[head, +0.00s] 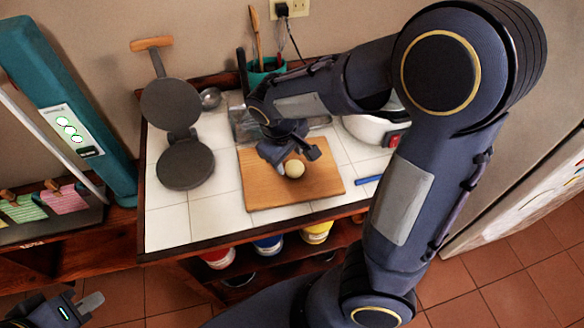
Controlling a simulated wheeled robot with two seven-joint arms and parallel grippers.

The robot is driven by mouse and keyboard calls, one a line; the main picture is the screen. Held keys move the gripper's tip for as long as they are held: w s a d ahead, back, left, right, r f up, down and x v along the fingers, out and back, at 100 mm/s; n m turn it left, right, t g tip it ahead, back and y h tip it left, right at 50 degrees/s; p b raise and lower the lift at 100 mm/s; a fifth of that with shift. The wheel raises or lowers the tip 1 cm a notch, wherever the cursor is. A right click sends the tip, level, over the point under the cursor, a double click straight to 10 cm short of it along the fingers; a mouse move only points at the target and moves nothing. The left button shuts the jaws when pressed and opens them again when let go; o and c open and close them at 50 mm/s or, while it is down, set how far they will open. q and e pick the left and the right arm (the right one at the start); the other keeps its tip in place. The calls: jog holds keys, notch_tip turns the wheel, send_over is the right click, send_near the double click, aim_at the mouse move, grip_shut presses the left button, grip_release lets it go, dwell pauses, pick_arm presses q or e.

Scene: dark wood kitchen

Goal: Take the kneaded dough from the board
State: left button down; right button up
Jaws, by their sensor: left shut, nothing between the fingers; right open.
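The kneaded dough is a pale round ball (295,169) on the wooden board (270,197), which lies on the white tiled counter. My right gripper (293,158) is over the board, its fingers open around or just above the dough; whether they touch it cannot be told. The gripper hides the far side of the dough and part of the board. My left gripper (78,308) is at the lower left corner, low in front of the counter, far from the dough, shut and empty.
An open round press (186,165) stands left of the board. A blue stick (369,180) and a white and red appliance (362,132) are to the right. A teal utensil pot (262,72) is behind. Coloured tubs (268,244) sit on the shelf below.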

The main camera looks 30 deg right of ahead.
aim_at(296, 171)
jog(key=shift+n+h, duration=0.3)
jog(key=shift+h, duration=0.2)
jog(key=x, duration=0.5)
jog(key=w+x, duration=0.1)
jog(key=x, duration=0.2)
jog(key=shift+r, duration=0.1)
jog(key=c, duration=0.6)
